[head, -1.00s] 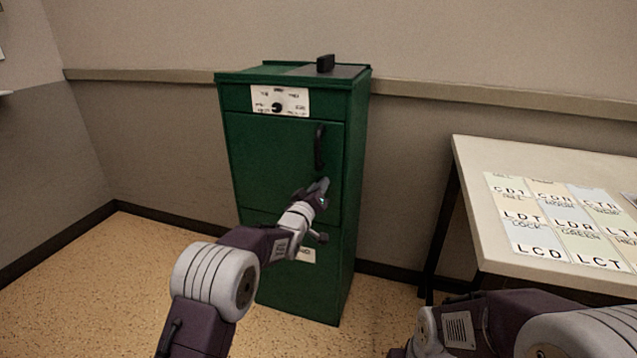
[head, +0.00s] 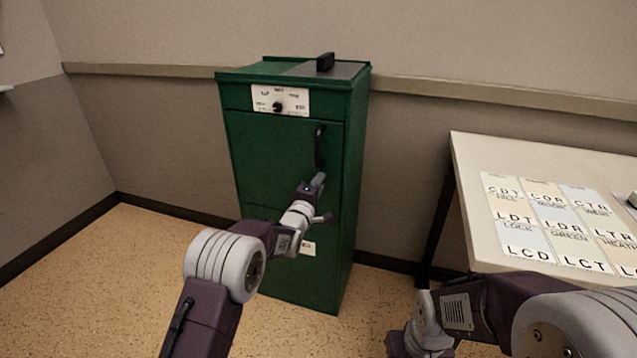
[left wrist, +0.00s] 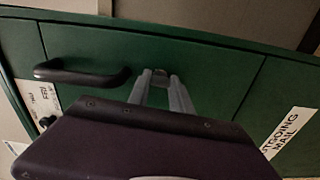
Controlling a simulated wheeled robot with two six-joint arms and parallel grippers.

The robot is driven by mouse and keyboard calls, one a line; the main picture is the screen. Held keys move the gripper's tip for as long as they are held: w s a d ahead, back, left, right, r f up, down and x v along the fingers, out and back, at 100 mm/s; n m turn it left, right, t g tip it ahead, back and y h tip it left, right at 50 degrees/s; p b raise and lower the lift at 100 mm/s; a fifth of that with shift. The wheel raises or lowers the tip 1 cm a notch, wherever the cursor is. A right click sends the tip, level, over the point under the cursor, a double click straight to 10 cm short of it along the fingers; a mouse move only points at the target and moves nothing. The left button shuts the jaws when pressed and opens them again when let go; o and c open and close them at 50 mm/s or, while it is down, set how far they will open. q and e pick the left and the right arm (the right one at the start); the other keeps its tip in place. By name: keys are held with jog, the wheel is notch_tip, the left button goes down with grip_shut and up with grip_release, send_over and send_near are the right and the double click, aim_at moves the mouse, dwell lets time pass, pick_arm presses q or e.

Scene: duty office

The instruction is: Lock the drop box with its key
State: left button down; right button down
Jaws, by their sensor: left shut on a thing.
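The green drop box (head: 282,165) stands against the wall in the head view, its door closed. A black handle (head: 320,146) is on the door's right side and also shows in the left wrist view (left wrist: 85,76). My left gripper (head: 318,181) is at the door face just below the handle. In the left wrist view its two fingers (left wrist: 160,80) are shut on a small dark thing, apparently the key (left wrist: 160,73), in front of the door. The lock itself is hidden or too small to make out.
A dial (head: 278,106) sits on a white label at the box's top front. An outgoing mail label (left wrist: 284,132) is on the lower front. A table (head: 470,200) with lettered cards (head: 530,215) stands at the right. The floor left of the box is clear.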

pick_arm(q)
jog(key=shift+n, duration=0.6)
jog(key=c, duration=1.2)
grip_release()
jog(key=shift+o, duration=0.2)
jog(key=shift+s, duration=0.1)
jog(key=b+v, duration=0.2)
jog(key=v, duration=0.7)
jog(key=shift+b, duration=0.3)
